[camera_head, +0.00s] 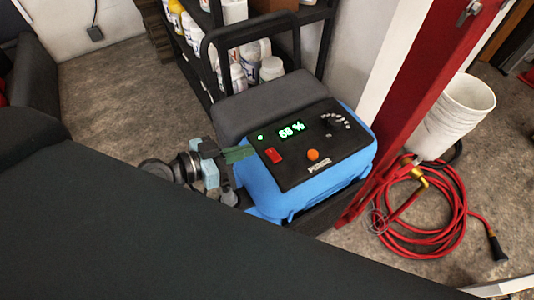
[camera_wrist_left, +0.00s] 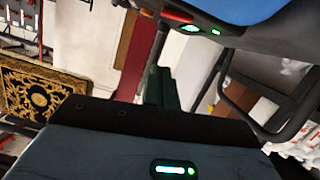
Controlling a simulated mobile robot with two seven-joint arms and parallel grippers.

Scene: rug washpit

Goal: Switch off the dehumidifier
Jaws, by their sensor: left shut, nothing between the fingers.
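The dehumidifier (camera_head: 258,194) is a blue unit with a sloping black control panel (camera_head: 293,176). Its display (camera_head: 291,130) glows green and seems to read 68 %, and a small green lamp is lit. A red rocker switch (camera_head: 273,156) sits at the panel's left, with an orange button (camera_head: 313,155) to its right. My left gripper (camera_head: 249,152) is shut and empty, its green fingers at the panel's left edge, just left of the red switch; I cannot tell if they touch. In the left wrist view the blue housing (camera_wrist_left: 235,9) and red switch (camera_wrist_left: 178,14) show at the top.
A black handle frame (camera_head: 250,32) rises behind the unit, before a shelf of bottles (camera_head: 232,12). A red post (camera_head: 410,85) stands close on the right, with white buckets (camera_head: 457,115) and a coiled red hose (camera_head: 418,243). Concrete floor at the upper left is clear.

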